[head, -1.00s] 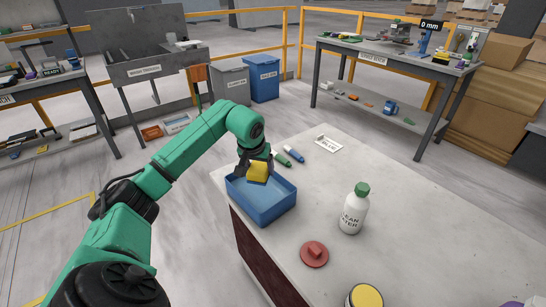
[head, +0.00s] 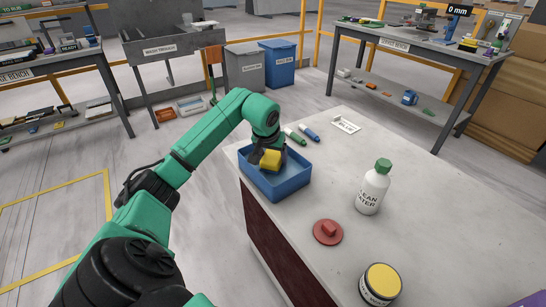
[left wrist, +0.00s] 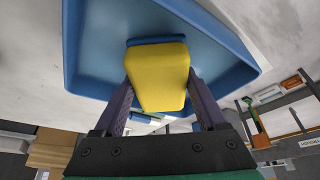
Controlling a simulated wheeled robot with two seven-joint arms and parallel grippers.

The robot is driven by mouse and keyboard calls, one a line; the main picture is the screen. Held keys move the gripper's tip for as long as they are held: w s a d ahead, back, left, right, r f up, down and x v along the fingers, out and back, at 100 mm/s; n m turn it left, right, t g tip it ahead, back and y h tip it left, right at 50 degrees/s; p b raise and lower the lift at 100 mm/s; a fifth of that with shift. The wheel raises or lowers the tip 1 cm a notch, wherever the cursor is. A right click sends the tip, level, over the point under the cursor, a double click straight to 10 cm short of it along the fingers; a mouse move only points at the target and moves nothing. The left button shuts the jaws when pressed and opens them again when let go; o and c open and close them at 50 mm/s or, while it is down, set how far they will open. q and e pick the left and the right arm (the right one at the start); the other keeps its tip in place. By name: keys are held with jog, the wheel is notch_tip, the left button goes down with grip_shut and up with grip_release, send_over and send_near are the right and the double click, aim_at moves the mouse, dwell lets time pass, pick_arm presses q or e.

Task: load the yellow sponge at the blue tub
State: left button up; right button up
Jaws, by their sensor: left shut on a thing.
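The yellow sponge (head: 271,158) is between the fingers of my left gripper (head: 262,157), which is shut on it. In the left wrist view the sponge (left wrist: 158,75) sits between the two dark fingers. The blue tub (head: 279,189) stands at the left corner of the stone slab (head: 330,185). The sponge is over the tub's opening, near its far side. In the left wrist view the tub (left wrist: 95,50) spreads behind the sponge. I cannot tell whether the sponge touches the tub floor. My right gripper is out of view.
A white bottle with a green cap (head: 372,189), a red disc with a knob (head: 328,231) and a yellow-lidded jar (head: 381,283) stand right of the tub. A green marker (head: 295,136), a blue marker (head: 310,134) and a white stencil (head: 345,125) lie behind it.

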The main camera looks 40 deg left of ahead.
aim_at(273, 155)
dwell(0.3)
pick_arm(q)
jog(key=shift+f+b, duration=0.3)
jog(key=shift+f, duration=0.2)
jog(key=shift+s+f, duration=0.1)
jog(key=shift+f, duration=0.05)
dwell(1.1)
notch_tip(273, 155, up, 7)
jog(key=p, duration=0.6)
jog(key=shift+p, duration=0.4)
dwell(0.4)
